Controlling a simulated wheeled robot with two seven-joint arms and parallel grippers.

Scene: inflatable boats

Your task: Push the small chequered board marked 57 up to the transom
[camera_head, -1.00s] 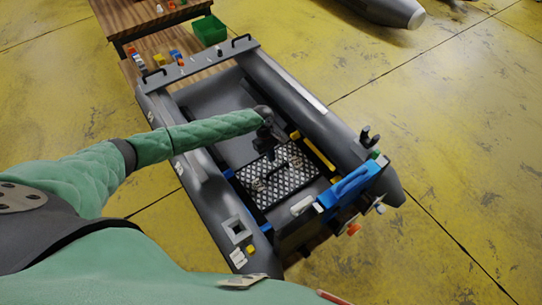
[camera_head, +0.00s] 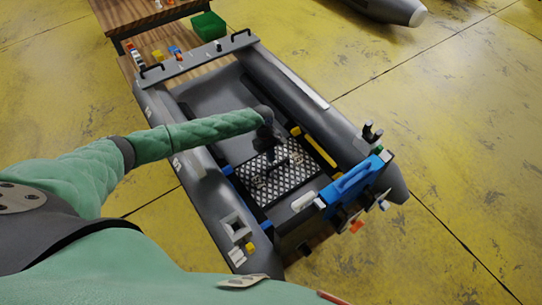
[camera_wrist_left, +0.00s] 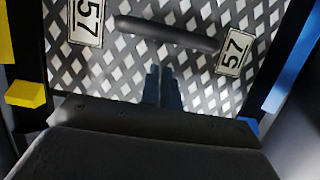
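The small chequered board (camera_head: 290,181) lies flat on the boat floor, black and white with a dark bar handle. In the left wrist view the board (camera_wrist_left: 205,92) shows two 57 labels, and its handle (camera_wrist_left: 168,32) runs crosswise beyond the fingertips. My left gripper (camera_head: 272,158) is over the board's far part. In the left wrist view its two fingers (camera_wrist_left: 162,75) are together with nothing visible between them. I cannot tell whether they touch the board. The transom (camera_head: 297,235) stands at the boat's near end, with a blue clamp-like part (camera_head: 352,180) on it. My right gripper is not in view.
The grey boat's side tubes (camera_head: 290,95) flank the floor. Yellow (camera_head: 320,152) and blue strips (camera_head: 228,170) border the board's sides. A wooden table with a green bin (camera_head: 208,26) stands beyond the bow.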

